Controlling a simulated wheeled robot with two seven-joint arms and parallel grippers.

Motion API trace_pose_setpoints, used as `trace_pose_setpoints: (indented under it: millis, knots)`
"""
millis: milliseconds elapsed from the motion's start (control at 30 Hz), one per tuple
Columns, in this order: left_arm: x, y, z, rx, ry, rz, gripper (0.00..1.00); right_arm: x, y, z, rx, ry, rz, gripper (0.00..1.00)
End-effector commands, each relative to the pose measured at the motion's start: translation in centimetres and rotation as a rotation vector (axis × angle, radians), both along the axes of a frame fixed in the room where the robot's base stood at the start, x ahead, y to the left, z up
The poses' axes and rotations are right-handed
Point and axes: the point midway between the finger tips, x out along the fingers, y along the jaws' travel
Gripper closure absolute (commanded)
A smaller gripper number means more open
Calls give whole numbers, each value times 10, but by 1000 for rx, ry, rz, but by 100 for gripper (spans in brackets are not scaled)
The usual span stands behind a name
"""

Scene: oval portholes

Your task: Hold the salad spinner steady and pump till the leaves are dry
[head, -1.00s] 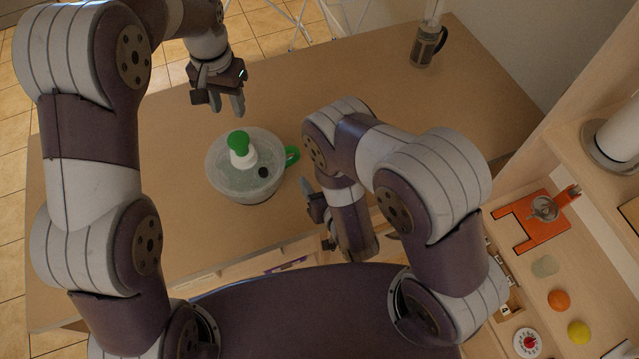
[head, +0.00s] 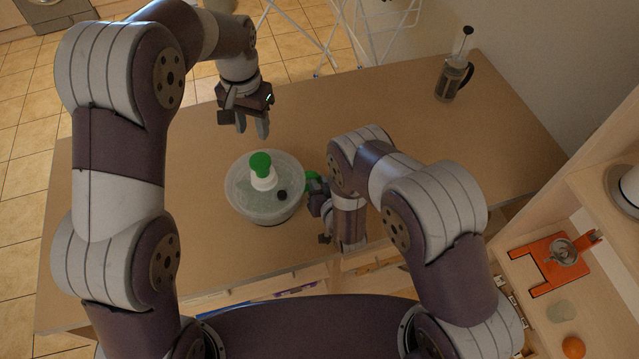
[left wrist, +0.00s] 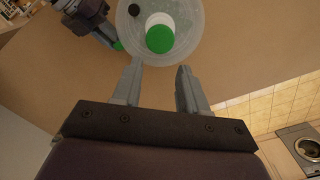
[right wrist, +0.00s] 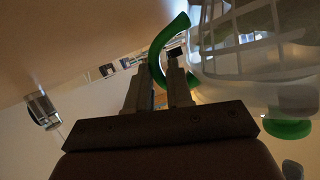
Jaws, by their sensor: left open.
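The salad spinner (head: 240,200) is a clear round bowl and lid with a white and green pump knob (head: 260,165) on top. It stands upright on the table; leaves inside cannot be made out. Its green side handle (head: 313,180) points right. My right gripper (head: 320,200) is at this handle; in the right wrist view the handle (right wrist: 158,52) runs between its narrowed fingers (right wrist: 160,85). My left gripper (head: 253,128) is open and empty, behind and above the spinner. In the left wrist view the knob (left wrist: 160,38) lies beyond its fingertips (left wrist: 158,72).
A French press (head: 452,82) stands at the table's back right. A shelf at right holds an orange stand (head: 545,262) and an orange fruit (head: 573,347). A white drying rack (head: 375,20) stands behind the table (head: 400,130). The table left of the spinner is clear.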

Motion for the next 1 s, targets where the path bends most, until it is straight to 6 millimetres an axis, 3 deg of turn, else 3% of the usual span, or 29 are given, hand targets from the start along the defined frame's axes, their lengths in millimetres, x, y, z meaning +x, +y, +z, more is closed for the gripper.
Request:
trace_pose_setpoints:
  millis: [133,267,467,800,1000]
  knots:
    - [0,0,0,0,0,0,57,0,0,0,0,0,-1,100]
    - [0,0,-5,1,2,60,100,0,0,0,0,0,-1,100]
    - [0,0,-16,1,3,122,100,0,0,0,0,0,-1,100]
    - [0,0,-64,1,2,121,100,0,0,0,1,-1,-1,100]
    - [0,0,-74,0,0,120,100,0,0,0,2,0,-1,100]
